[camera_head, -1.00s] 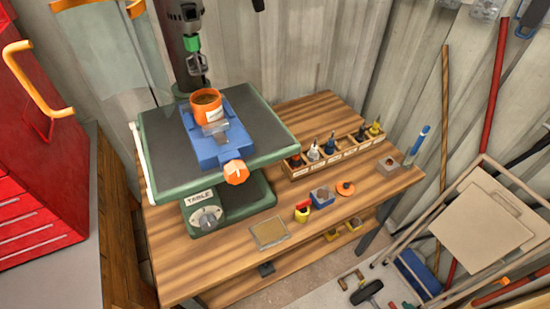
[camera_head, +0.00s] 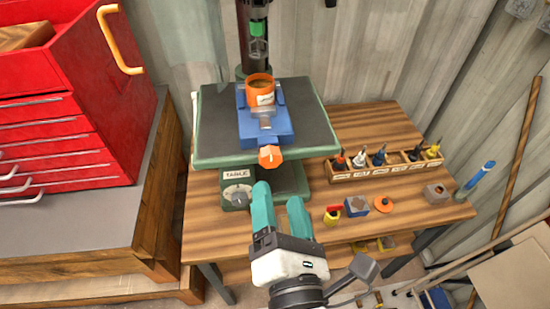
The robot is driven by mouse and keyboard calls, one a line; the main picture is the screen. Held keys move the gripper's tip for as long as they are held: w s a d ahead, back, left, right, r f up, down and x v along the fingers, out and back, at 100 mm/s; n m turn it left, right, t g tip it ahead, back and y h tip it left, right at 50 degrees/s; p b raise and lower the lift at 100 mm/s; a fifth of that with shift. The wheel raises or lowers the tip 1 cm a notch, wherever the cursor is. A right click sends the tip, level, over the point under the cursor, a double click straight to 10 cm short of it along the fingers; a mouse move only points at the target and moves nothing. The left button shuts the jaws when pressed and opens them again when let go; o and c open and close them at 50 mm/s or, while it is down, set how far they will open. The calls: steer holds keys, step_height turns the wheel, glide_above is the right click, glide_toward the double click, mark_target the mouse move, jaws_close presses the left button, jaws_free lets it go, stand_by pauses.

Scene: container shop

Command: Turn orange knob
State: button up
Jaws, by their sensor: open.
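The orange knob (camera_head: 270,156) is on the front end of a blue vise (camera_head: 265,126). The vise sits on the dark, green-edged table of a drill press (camera_head: 310,130). An orange cup-like part (camera_head: 260,90) stands at the back of the vise. My gripper (camera_head: 276,190), white with teal fingers, is at the lower middle of the view. Its two fingers are apart and empty. They point up toward the knob and appear below and apart from it. The fingers hide part of the drill press base and the bench.
A grey dial marked TABLE (camera_head: 236,195) is on the press base, left of my fingers. Small parts, including an orange disc (camera_head: 383,204), and a wooden tool rack (camera_head: 390,164) are on the wooden bench at right. A red tool chest (camera_head: 100,110) stands at left.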

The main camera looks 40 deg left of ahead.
mark_target(272, 161)
steer(key=p+x, duration=0.1)
steer(key=x, duration=0.7)
steer(key=shift+w+a, duration=0.25)
steer(key=shift+w, duration=0.05)
steer(key=c, duration=1.1)
steer(key=shift+o, duration=0.2)
